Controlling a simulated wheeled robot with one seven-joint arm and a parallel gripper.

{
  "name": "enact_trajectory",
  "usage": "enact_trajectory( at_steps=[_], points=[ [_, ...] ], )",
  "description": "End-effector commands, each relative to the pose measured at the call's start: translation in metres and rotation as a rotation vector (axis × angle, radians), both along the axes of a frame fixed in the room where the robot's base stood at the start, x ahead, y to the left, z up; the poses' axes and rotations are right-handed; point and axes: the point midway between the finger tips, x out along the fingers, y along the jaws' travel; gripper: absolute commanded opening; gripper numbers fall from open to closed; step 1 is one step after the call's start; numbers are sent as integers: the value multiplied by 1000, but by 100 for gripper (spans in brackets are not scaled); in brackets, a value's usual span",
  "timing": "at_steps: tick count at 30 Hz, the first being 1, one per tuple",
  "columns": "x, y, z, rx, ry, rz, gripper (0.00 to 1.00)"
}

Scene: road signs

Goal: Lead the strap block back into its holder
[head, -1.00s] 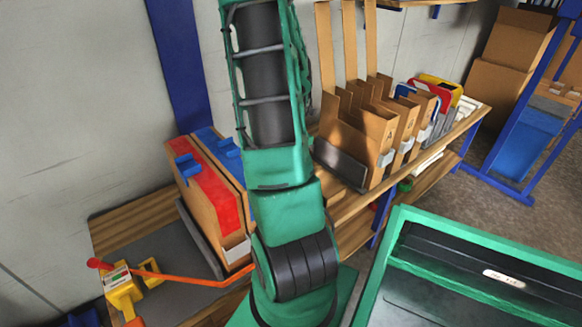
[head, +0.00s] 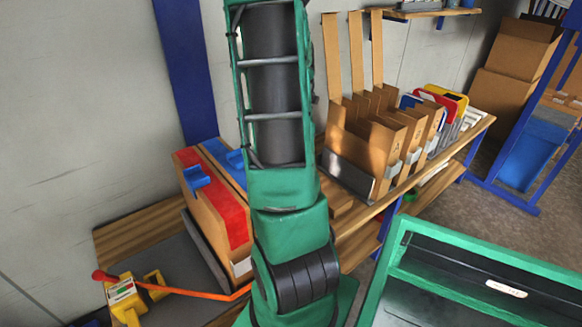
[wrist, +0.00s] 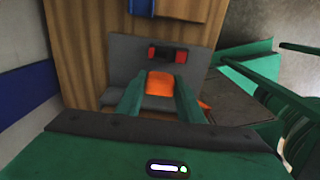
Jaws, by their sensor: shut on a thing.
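In the wrist view, my gripper (wrist: 160,80) is shut on an orange block, the strap block (wrist: 160,85), held between its two green fingers. Beyond it is a grey plate (wrist: 125,52) with a dark holder (wrist: 168,55) that has a red piece on each side. The block appears in front of and below this holder; the remaining distance is hard to tell. In the head view, an orange strap (head: 200,293) runs from a yellow device (head: 124,298) rightward behind my arm. My gripper and the block are hidden there.
A box with red and blue panels (head: 222,205) stands beside my arm. Cardboard holders (head: 385,135) stand on the wooden bench behind. A green-framed bin (head: 470,255) is at the right. In the wrist view, green bars (wrist: 245,70) lie to the right.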

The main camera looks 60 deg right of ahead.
Motion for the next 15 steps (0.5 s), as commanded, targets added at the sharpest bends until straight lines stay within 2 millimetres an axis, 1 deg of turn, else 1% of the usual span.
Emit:
enact_trajectory(
  at_steps=[1,15],
  points=[
    [1,0,7,-2,-2,1,20],
    [4,5,63,-2,-3,2,20]
  ],
)
